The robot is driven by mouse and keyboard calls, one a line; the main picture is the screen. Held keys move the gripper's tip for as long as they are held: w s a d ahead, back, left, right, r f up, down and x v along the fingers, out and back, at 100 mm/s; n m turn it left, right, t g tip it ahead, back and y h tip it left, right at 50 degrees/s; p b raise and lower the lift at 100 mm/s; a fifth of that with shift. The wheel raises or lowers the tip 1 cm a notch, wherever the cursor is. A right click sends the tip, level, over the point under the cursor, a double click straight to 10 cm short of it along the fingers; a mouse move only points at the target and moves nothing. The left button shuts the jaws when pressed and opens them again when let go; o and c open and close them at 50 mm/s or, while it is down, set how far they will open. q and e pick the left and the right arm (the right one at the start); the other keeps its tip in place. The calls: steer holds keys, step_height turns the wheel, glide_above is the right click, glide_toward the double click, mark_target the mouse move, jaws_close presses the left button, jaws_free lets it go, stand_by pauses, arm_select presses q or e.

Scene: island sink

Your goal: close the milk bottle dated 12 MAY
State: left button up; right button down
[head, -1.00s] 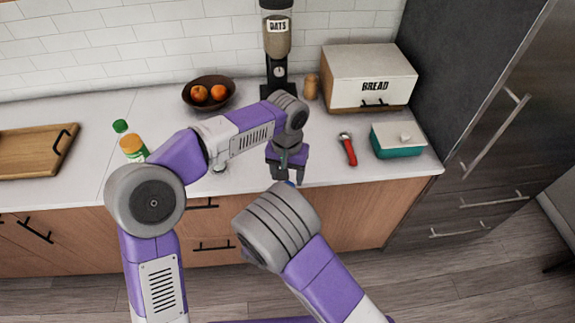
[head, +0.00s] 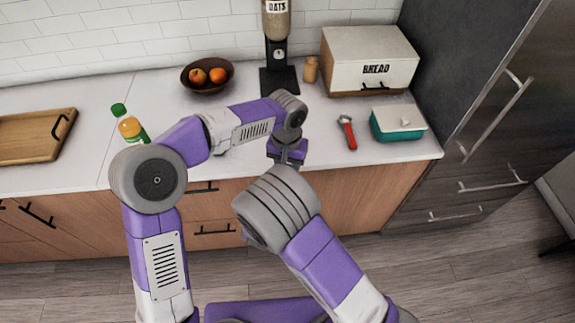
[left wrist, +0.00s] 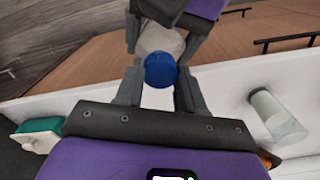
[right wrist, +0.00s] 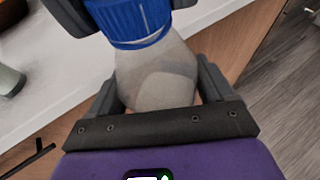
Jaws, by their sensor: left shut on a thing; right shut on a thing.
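A translucent milk bottle (right wrist: 160,75) with a blue cap (right wrist: 130,18) at its mouth stands out in the right wrist view. My right gripper (right wrist: 158,98) is shut around its body. My left gripper (left wrist: 160,88) is shut on the blue cap, which also shows in the left wrist view (left wrist: 160,70), with the pale bottle (left wrist: 160,41) beyond it. Cap and bottle line up; whether the cap is fully seated I cannot tell. In the head view my right wrist hides the bottle, cap and both sets of fingertips. No date is readable.
Another pale bottle (left wrist: 277,115) is on the counter. Bottles with green (head: 119,110) and orange (head: 130,127) caps stand at left. A red-handled tool (head: 347,132), teal box (head: 398,125) and bread box (head: 368,65) are at right.

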arm_select(q)
steer(key=shift+c, duration=0.7)
steer(key=m, duration=0.5)
steer(key=o, duration=1.3)
steer(key=shift+c, duration=0.2)
step_height(320, 180, up, 12)
steer(key=shift+a, duration=0.1)
